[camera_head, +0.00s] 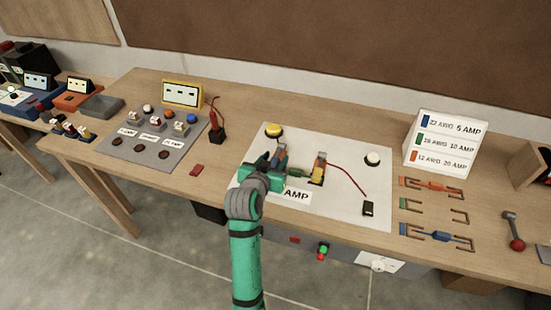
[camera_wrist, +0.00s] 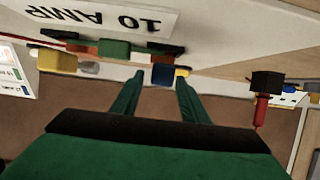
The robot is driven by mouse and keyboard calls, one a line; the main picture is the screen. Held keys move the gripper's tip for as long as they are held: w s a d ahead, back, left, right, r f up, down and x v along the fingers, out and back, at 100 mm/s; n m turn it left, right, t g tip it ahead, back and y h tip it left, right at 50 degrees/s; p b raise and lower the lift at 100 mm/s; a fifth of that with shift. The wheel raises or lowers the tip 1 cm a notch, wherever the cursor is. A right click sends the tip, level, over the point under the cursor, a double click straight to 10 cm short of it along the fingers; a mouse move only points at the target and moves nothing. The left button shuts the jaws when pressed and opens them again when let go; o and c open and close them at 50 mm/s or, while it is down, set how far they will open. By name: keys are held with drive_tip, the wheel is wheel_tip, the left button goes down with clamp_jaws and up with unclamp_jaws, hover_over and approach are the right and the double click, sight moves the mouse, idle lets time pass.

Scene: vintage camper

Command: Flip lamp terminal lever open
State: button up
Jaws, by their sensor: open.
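A white board (camera_head: 345,200) on the bench carries two lever terminals with a green fuse piece (camera_head: 298,174) between them. The left terminal (camera_head: 281,152) shows a blue lever, and the right terminal (camera_head: 319,167) a yellow one. In the upside-down wrist view, the blue lever (camera_wrist: 164,74) lies between or just beyond my fingertips, and the yellow lever (camera_wrist: 57,61) is at left. My gripper (camera_head: 276,166) is open at the left terminal; in the wrist view its green fingers (camera_wrist: 160,78) are spread. I cannot tell whether they touch the lever. My arm hides part of the board.
A yellow dome (camera_head: 273,130) and a white dome (camera_head: 372,158) stand on the board's far side. A red wire runs from the right terminal to a black block (camera_head: 368,208). A sign (camera_head: 444,143) and coloured fuse pieces (camera_head: 438,186) are at right; a grey button panel (camera_head: 155,142) is at left.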

drive_tip(key=shift+w+d+f, duration=0.15)
drive_tip(key=shift+w+f, duration=0.05)
drive_tip(key=shift+w, duration=0.35)
clamp_jaws()
